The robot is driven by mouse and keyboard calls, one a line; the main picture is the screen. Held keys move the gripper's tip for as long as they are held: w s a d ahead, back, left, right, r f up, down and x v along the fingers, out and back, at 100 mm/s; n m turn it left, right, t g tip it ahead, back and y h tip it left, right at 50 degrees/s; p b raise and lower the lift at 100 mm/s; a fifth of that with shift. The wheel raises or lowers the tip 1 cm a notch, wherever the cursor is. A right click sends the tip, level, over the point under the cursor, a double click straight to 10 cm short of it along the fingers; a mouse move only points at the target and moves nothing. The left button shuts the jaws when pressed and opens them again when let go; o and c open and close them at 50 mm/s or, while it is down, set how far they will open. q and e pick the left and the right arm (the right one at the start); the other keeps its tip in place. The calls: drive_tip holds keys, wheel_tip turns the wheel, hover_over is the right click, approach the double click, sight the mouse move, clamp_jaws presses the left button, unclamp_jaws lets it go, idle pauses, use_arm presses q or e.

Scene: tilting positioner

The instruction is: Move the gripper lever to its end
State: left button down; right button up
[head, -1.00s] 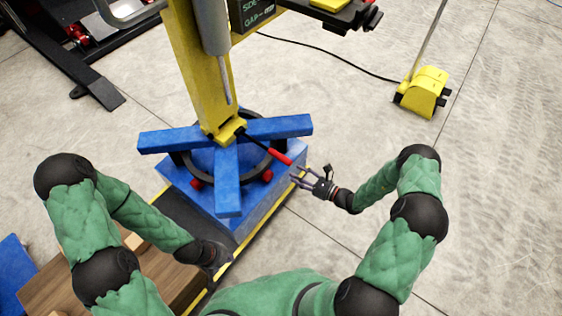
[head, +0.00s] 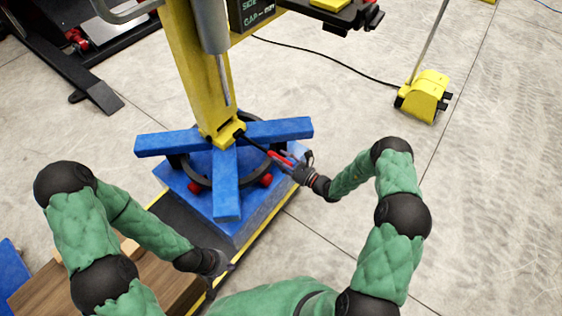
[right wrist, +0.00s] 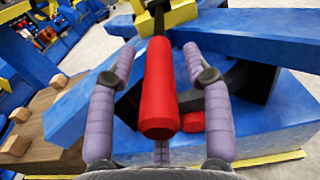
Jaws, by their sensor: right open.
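The gripper lever is a dark rod with a red grip (head: 279,157), sticking out to the right from the yellow column's base; its red grip (right wrist: 160,88) fills the middle of the right wrist view. My right gripper (head: 290,156) is at the red grip. In the right wrist view my right gripper (right wrist: 160,85) is open, with its fingers on both sides of the grip and a gap to each. My left gripper (head: 228,268) is low at the left, away from the lever; its fingers are too small and dark to read.
The yellow column (head: 197,75) stands on blue crossed beams (head: 228,185) over a blue base (head: 255,203). Red knobs (head: 267,180) sit just below the lever. A yellow pedal box (head: 424,95) stands on the floor at the right. A wooden box (head: 90,283) is at the lower left.

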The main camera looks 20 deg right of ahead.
clamp_jaws()
drive_tip(key=shift+r, duration=0.15)
